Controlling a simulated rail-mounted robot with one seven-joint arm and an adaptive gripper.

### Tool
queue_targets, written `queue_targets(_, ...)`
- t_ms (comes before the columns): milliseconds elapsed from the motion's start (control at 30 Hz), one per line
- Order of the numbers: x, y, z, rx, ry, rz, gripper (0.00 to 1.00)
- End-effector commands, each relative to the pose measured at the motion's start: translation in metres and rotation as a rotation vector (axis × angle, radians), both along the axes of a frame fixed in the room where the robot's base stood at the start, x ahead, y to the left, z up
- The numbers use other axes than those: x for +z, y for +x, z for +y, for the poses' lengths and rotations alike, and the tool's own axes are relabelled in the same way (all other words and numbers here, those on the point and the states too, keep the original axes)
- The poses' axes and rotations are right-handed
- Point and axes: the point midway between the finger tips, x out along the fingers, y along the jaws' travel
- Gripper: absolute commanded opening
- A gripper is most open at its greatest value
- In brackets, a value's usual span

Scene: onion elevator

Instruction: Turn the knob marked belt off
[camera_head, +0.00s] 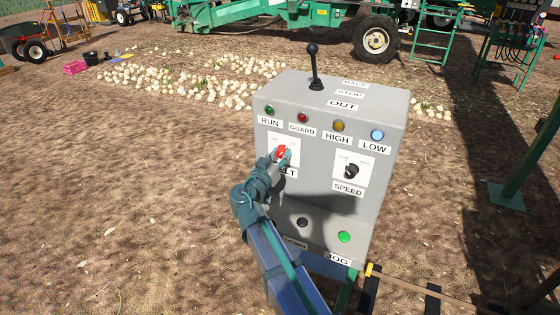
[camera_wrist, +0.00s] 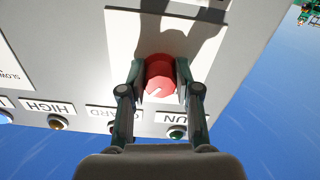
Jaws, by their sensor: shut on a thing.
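The red belt knob (camera_head: 281,151) sits on the upper left of the grey control box's (camera_head: 378,215) front face, on a white plate whose label is partly hidden by my arm. My gripper (camera_head: 278,158) reaches it from the front left. In the wrist view, the red knob (camera_wrist: 160,75) lies between the two fingers of my gripper (camera_wrist: 158,80), one on each side and shut on it. A white pointer line shows on the knob's face. The wrist view is upside down relative to the labels.
A black speed knob (camera_head: 351,171) is to the right. Lamps run above, and a black lever (camera_head: 313,68) stands on top. A dark button (camera_head: 302,222) and a green jog button (camera_head: 344,237) are below.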

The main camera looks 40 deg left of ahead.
Motion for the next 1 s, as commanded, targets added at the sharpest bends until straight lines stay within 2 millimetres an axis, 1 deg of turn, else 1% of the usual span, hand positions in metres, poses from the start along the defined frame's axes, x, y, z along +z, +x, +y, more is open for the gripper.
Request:
queue_targets(33, -0.0055, -0.0001, -0.0004, 0.0, -0.035, -0.01, 0.0)
queue_targets(100, -0.0061, -0.0001, -0.0005, 0.0, -0.092, -0.021, 0.0)
queue_targets(1000, 0.0012, 0.0004, -0.0028, -0.001, -0.927, -0.204, 0.0)
